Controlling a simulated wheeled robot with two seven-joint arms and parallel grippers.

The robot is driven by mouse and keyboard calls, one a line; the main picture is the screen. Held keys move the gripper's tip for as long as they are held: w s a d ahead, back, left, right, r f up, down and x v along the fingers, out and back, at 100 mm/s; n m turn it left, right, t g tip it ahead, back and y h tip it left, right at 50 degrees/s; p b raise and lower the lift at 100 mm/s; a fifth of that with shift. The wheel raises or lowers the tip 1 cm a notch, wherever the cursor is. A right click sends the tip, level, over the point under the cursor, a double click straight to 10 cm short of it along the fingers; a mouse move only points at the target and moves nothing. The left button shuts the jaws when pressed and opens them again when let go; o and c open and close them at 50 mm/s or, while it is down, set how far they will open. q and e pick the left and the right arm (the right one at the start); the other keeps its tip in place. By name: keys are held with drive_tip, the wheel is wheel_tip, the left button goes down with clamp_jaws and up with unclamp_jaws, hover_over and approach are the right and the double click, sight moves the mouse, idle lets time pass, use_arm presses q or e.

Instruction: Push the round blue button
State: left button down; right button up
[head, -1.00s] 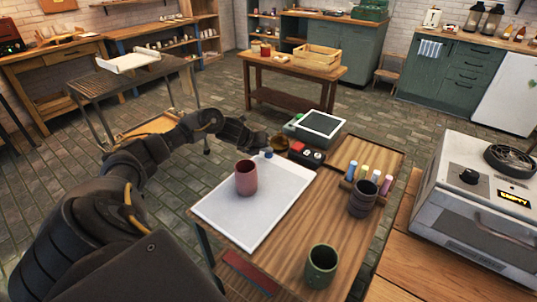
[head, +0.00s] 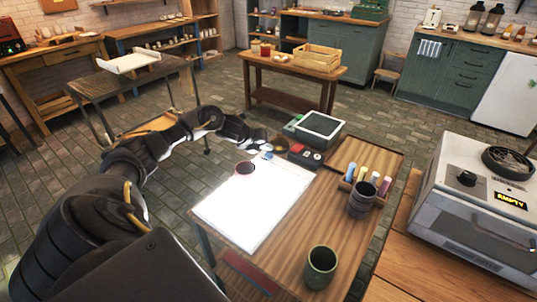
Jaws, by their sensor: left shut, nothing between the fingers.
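The round blue button (head: 267,155) is a small spot at the back edge of the white panel (head: 240,209) on the wooden table. The panel glows bright white. My left gripper (head: 261,148) is shut and empty, with its tip close above the button. I cannot tell whether it touches the button. A pink mug (head: 245,168) stands on the panel, but only its dark reddish opening shows clearly; its body is lost in the glare. My right gripper is not in view.
A small box with red and dark knobs (head: 305,156) and a grey-screened device (head: 320,126) lie right of my left gripper. A dark cup (head: 362,200), several coloured sticks (head: 375,177) and a green cup (head: 320,268) stand on the table. A white oven (head: 470,200) is at right.

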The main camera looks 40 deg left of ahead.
sight(266, 156)
use_arm(q)
drive_tip(key=shift+r, duration=0.3)
wheel_tip(266, 156, up, 4)
drive_tip(key=p, duration=0.4)
drive_tip(key=shift+r, duration=0.7)
